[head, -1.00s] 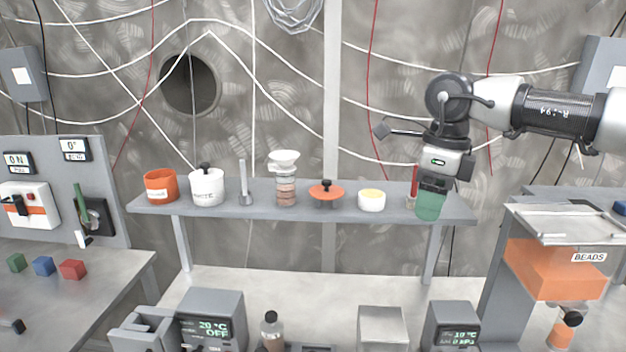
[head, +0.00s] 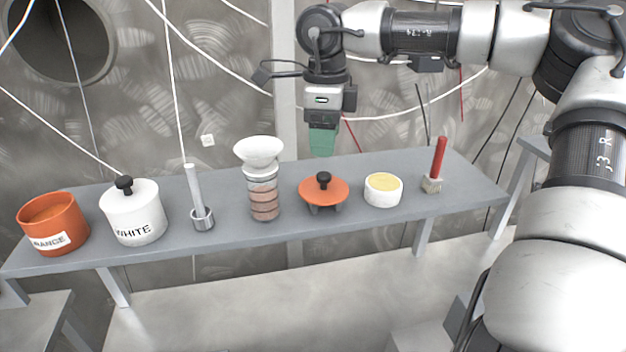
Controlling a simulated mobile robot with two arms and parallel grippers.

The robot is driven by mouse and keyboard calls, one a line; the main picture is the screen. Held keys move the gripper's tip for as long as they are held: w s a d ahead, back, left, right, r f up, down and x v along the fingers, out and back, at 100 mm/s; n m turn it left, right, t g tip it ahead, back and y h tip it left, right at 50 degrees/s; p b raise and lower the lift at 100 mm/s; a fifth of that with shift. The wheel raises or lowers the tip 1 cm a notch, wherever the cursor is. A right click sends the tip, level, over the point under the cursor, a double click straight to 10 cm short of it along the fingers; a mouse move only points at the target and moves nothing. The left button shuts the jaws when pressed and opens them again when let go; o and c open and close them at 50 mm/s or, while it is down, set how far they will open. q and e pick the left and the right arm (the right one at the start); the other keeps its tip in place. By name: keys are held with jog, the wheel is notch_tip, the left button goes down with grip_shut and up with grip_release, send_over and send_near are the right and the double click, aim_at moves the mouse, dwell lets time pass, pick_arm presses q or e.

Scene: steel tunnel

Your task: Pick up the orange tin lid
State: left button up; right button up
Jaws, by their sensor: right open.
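The orange tin lid (head: 322,190) has a black knob on top and rests on a small dark stand on the grey shelf. My right gripper (head: 322,143) hangs above and just behind the lid's knob in the picture, its green fingers pointing down. It is open, and no object shows in it. The fingers look apart from the knob. The open orange tin (head: 52,224) stands at the left end of the shelf. My left gripper is out of view.
White cables hang behind.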

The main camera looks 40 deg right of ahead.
aim_at(324, 174)
jog(key=shift+s+d+f, duration=0.1)
jog(key=shift+s+f, duration=0.1)
jog(key=shift+f, duration=0.4)
jog(key=shift+s+f, duration=0.15)
jog(key=shift+f, duration=0.45)
jog(key=shift+f+p, duration=0.3)
jog(key=shift+w+f, duration=0.2)
jog(key=shift+f, duration=0.1)
jog(key=f+p, duration=0.3)
jog(key=f, duration=0.1)
jog(key=shift+w+f, duration=0.15)
jog(key=shift+w, duration=0.05)
jog(key=shift+f, duration=0.3)
jog(key=c, duration=1)
jog(key=shift+r, duration=0.1)
